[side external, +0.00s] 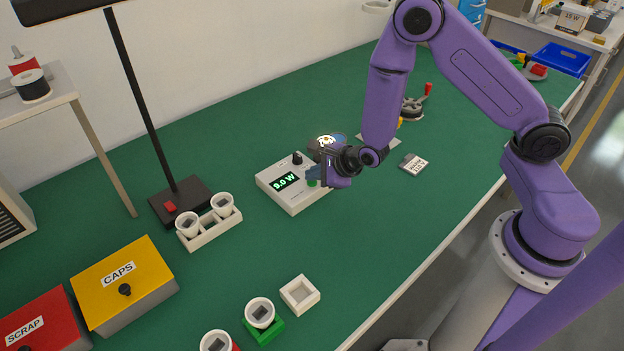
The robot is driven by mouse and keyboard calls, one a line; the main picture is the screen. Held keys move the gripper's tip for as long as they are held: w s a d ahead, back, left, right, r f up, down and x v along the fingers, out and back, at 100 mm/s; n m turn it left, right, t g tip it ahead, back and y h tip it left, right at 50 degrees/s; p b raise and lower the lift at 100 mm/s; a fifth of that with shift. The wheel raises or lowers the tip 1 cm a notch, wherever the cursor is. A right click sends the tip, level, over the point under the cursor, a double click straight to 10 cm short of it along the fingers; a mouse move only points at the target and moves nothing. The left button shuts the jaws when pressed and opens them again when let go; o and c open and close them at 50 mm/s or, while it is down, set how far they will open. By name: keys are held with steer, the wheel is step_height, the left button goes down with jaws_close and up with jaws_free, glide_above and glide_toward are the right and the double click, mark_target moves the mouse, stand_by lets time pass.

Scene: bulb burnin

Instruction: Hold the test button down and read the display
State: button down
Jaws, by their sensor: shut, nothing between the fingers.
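The test meter (278,201) is a pale box on the green bench, near the middle of the side external view. Its dark display (285,182) shows "9.0 W" in green digits. A black knob (297,158) stands at its back edge. A green button (312,182) shows on the meter's top at the right, partly hidden by my gripper. My gripper (314,174) is shut and empty, with its fingertips at the green button. I cannot tell from this view how far the button is pressed.
A white rack (211,231) with cups and a lamp base (180,200) are at left. CAPS (125,283) and SCRAP (45,322) boxes are front left. An empty white tray (300,294) sits in front.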

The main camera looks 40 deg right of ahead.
mark_target(315, 183)
steer(key=shift+r, duration=0.85)
steer(key=shift+r, duration=2.45)
